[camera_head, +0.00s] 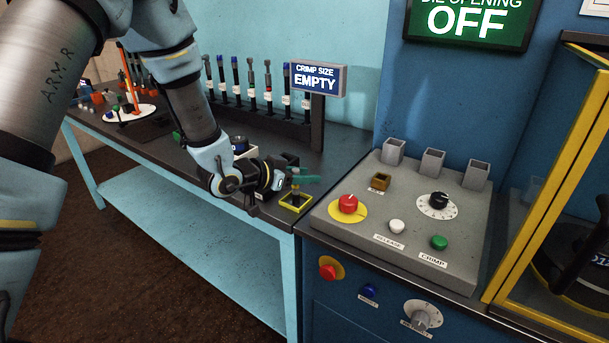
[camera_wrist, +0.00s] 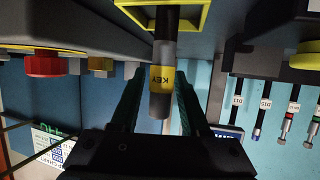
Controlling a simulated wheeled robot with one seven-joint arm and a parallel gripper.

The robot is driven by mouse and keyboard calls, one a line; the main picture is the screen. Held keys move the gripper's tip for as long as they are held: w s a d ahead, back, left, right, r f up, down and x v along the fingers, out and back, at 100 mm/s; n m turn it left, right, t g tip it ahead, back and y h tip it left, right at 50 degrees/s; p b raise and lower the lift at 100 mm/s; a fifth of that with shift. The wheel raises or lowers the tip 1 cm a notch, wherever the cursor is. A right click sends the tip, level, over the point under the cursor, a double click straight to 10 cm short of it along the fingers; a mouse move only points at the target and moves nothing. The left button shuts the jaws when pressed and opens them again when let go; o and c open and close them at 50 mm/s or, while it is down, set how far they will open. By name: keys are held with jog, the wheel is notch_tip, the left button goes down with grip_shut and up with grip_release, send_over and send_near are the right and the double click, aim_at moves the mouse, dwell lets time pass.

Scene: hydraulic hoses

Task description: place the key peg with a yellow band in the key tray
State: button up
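The key peg (camera_wrist: 162,77) is dark with a yellow band marked KEY. Its far end reaches the yellow-rimmed key tray (camera_wrist: 204,14), shown at the top of the wrist view. In the head view the small yellow tray (camera_head: 296,208) sits at the bench's near right corner, with the dark peg (camera_head: 295,191) upright in it. My gripper (camera_wrist: 159,72) has its green fingers on either side of the peg, with a gap visible, so it looks open around it. In the head view my gripper (camera_head: 301,175) is just above the tray. The peg's foot is hard to see.
A grey control panel (camera_head: 455,258) with red, white, black and green controls stands right of the tray. A brass square socket (camera_head: 380,181) is on it. A rack of hoses (camera_head: 262,118) and an "EMPTY" sign (camera_head: 318,78) stand behind. A yellow-framed guard (camera_head: 556,160) is at right.

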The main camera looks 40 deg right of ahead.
jog(key=shift+o, duration=0.3)
jog(key=shift+r, duration=0.1)
jog(key=shift+a+r, duration=0.1)
jog(key=shift+a, duration=0.05)
jog(key=b+v, duration=0.2)
jog(key=v, duration=1)
jog(key=w+a+f+n+t+y, duration=0.1)
jog(key=w+a+n+t+y, duration=0.25)
jog(key=w+a, duration=0.45)
jog(key=w+a+f+n+t+y, duration=0.1)
jog(key=w+a+n+t+y, duration=0.25)
jog(key=w+a, duration=0.45)
jog(key=s+a+n+g+y, duration=0.1)
jog(key=s+a+n+y, duration=0.15)
jog(key=a, duration=0.45)
jog(key=s+a+n+g+y, duration=0.1)
jog(key=a+n+y, duration=0.15)
jog(key=a, duration=0.55)
jog(key=s+a+n+g+y, duration=0.1)
jog(key=s+a+n+g, duration=0.2)
jog(key=s+a, duration=0.4)
jog(key=shift+s+a+r+n, duration=0.15)
jog(key=shift+s+a+n, duration=0.25)
jog(key=shift+s+n, duration=0.45)
jog(key=shift+d, duration=0.1)
